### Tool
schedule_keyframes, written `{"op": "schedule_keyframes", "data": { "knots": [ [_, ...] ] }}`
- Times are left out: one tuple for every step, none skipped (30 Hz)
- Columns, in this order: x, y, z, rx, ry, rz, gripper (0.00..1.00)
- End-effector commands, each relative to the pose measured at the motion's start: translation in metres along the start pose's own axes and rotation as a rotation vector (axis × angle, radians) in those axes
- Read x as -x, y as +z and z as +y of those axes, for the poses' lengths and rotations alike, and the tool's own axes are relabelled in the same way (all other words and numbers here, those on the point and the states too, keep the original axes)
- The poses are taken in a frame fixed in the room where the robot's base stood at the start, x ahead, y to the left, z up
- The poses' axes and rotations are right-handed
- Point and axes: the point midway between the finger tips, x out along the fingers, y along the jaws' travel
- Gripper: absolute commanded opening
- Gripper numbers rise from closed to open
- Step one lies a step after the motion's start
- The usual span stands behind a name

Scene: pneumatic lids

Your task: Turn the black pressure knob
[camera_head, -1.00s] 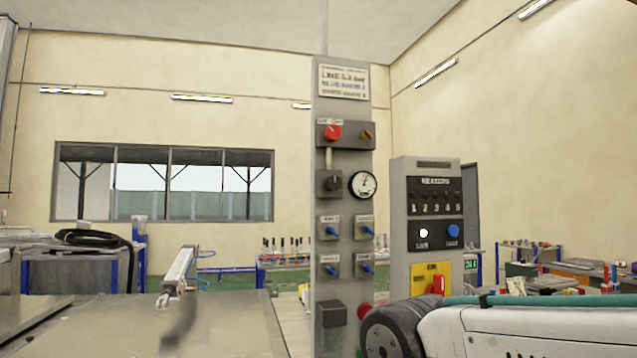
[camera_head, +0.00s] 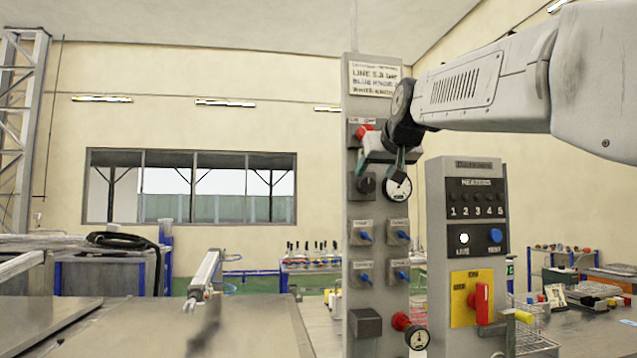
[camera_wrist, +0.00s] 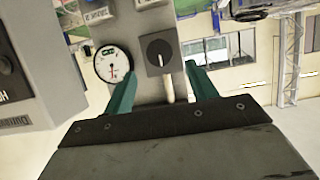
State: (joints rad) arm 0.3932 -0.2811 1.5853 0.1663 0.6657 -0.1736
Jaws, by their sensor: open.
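The black pressure knob (camera_head: 366,185) is on a dark square plate on the grey panel (camera_head: 355,210), left of a round white gauge (camera_head: 397,188). In the wrist view the knob (camera_wrist: 159,51) faces the camera between the two green fingers, with the gauge (camera_wrist: 113,64) to its left. My gripper (camera_head: 382,168) is in front of the upper panel, near the knob and gauge. In the wrist view my gripper (camera_wrist: 160,85) is open, with nothing between its fingers. I cannot tell how far the fingertips are from the panel.
A red knob (camera_head: 364,131) sits just above, partly behind my gripper. Several blue valve levers (camera_head: 366,236) are below. A grey heater box (camera_head: 475,205) with a red switch (camera_head: 482,300) stands to the right. A bench with a cylinder (camera_head: 203,275) lies left.

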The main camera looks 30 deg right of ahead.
Motion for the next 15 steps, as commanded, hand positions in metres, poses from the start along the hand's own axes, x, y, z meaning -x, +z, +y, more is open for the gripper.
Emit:
{"op": "schedule_keyframes", "data": {
  "knots": [
    [-0.01, 0.001, -0.001, 0.001, -0.001, -0.003, 0.57],
    [-0.015, 0.001, -0.002, 0.001, -0.002, -0.002, 0.57],
    [-0.022, 0.001, -0.002, 0.001, -0.002, -0.004, 0.57],
    [-0.026, 0.001, -0.002, 0.001, -0.002, -0.004, 0.57],
    [-0.031, 0.001, -0.002, 0.001, -0.002, -0.003, 0.57],
    [-0.037, 0.001, -0.002, 0.001, -0.002, -0.003, 0.57],
    [-0.041, 0.001, -0.002, 0.001, -0.002, -0.003, 0.57],
    [-0.044, 0.001, -0.002, 0.001, -0.002, -0.003, 0.57],
    [-0.048, 0.001, -0.002, 0.001, -0.002, -0.003, 0.57],
    [-0.05, 0.001, -0.002, 0.001, -0.002, -0.003, 0.57],
    [-0.052, 0.002, -0.002, 0.001, -0.002, -0.003, 0.57],
    [-0.055, 0.001, -0.002, 0.001, -0.002, -0.003, 0.57],
    [-0.056, 0.001, -0.002, 0.001, -0.002, -0.003, 0.57],
    [-0.056, 0.001, -0.002, 0.001, -0.002, -0.002, 0.57],
    [-0.057, 0.001, -0.002, 0.001, -0.002, -0.002, 0.57]
  ]
}}
